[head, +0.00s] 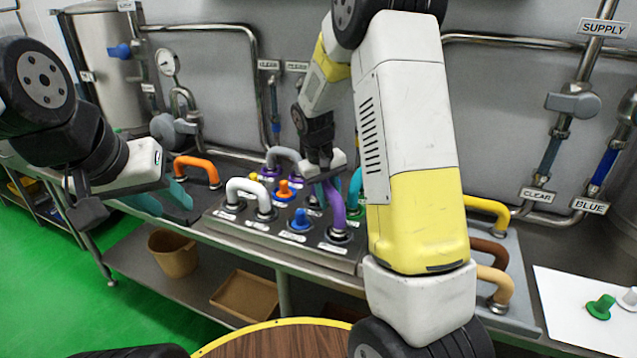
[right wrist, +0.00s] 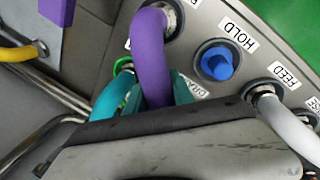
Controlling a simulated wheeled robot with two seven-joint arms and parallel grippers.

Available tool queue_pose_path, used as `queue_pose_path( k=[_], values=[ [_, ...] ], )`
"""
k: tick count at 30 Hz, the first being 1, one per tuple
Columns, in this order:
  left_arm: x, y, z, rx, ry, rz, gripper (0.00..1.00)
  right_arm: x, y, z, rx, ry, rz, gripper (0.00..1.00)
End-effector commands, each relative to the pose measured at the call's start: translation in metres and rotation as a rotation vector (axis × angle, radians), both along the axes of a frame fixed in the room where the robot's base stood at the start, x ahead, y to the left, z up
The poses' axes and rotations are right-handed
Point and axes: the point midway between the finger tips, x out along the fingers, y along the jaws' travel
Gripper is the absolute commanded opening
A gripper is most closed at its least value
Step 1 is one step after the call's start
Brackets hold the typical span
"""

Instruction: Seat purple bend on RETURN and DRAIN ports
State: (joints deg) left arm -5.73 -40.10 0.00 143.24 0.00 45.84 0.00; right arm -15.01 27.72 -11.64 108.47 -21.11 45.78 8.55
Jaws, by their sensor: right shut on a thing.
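The purple bend (head: 336,205) is at the right part of the port panel (head: 290,250). Its near end meets a metal collar at the front right port; in the right wrist view the bend (right wrist: 152,60) also reaches a collar at the top. Its other end is hidden by my gripper, near a partly covered label that seems to read DRAIN (right wrist: 210,92). My right gripper (head: 322,180) is shut on the bend, with teal fingers on both sides. My left gripper (head: 158,198) is open and empty, left of the panel.
A white bend (head: 248,190), an orange plug (head: 284,190) and a blue plug (head: 300,218) stand on the panel. The blue plug is at HOLD (right wrist: 216,63). A teal bend (right wrist: 108,100) is close beside the right gripper. An orange bend (head: 197,163) is behind my left gripper.

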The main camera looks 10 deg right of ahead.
Motion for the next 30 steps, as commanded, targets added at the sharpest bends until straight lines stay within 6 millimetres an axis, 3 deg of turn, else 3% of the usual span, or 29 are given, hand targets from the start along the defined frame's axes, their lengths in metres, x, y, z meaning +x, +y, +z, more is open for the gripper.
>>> queue_pose_path(
  k=[14,15,18,30],
  values=[
    [0.0000,0.0000,0.0000,0.000,0.000,0.000,0.36,0.0003,0.0000,-0.0066,0.000,-0.002,-0.001,0.00],
    [0.0000,0.0000,0.0000,0.000,0.000,0.000,0.36,0.0003,0.0000,-0.0066,0.000,-0.002,-0.001,0.33],
    [0.0000,0.0000,0.0000,0.000,0.000,0.000,0.36,0.0003,0.0000,-0.0065,0.000,-0.001,-0.001,0.52],
    [0.0000,0.0000,0.0000,0.000,0.000,0.000,0.36,-0.0002,0.0013,-0.0010,0.000,-0.001,0.000,0.54]
  ],
)
